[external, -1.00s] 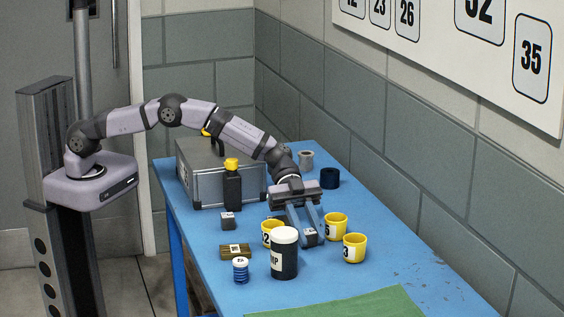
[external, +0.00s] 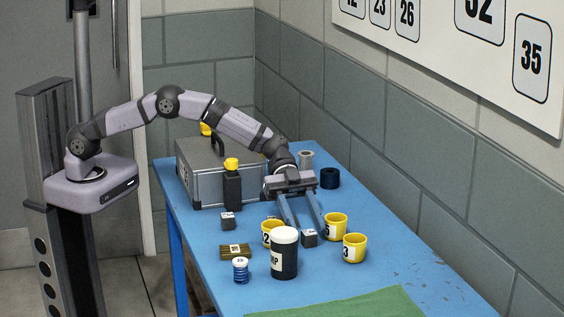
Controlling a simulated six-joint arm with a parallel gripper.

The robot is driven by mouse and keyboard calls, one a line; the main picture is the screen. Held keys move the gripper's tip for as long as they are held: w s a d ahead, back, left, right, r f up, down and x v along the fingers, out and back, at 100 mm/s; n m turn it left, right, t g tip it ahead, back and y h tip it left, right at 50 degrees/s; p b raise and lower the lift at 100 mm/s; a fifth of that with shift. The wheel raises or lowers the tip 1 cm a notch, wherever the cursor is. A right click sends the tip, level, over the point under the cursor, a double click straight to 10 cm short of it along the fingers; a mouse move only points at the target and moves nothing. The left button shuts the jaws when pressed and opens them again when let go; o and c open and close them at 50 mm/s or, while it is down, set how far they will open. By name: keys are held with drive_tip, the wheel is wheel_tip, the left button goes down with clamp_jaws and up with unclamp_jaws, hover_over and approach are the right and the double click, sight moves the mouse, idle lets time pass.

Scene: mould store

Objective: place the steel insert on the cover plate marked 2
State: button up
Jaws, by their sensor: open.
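Two small dark grey cubes with pale labelled tops are in view. One cube (external: 310,238) sits on the blue table among the yellow cups; the other cube (external: 228,220) sits to the left, near the case. I cannot tell which is the steel insert. A yellow cup (external: 271,229) with a 2 on its label stands left of the first cube, partly hidden by a jar. I see no clear cover plate marked 2. My gripper (external: 307,226) is open and empty, its fingers apart, just above and behind the first cube.
Yellow cups (external: 336,226) and (external: 354,248) stand right of the cube. A white-lidded dark jar (external: 284,262) stands in front. The table's right side is clear.

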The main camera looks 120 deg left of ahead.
drive_tip(key=b+v, duration=0.1)
drive_tip(key=v, duration=0.3)
drive_tip(key=shift+s+a, duration=0.1)
drive_tip(key=shift+c, duration=0.9)
drive_tip(key=shift+r, duration=0.1)
drive_tip(key=d+r+m+p, duration=0.1)
drive_tip(key=d+r+p, duration=0.3)
drive_tip(key=r, duration=0.6)
drive_tip(key=shift+s+a+f+n+t+y, duration=0.15)
drive_tip(key=shift+a+f+n+y, duration=0.3)
drive_tip(key=shift+f, duration=1.35)
drive_tip(key=shift+w+a+f+n+t+y, duration=0.1)
drive_tip(key=shift+a+f+n+t+y, duration=0.4)
drive_tip(key=shift+f, duration=1.35)
drive_tip(key=shift+s+a+f+n+g+y, duration=0.15)
drive_tip(key=shift+a+f+n, duration=0.35)
drive_tip(key=shift+f, duration=1.3)
drive_tip(key=shift+d, duration=0.15)
drive_tip(key=shift+w+p, duration=0.1)
drive_tip(key=shift+p, duration=0.2)
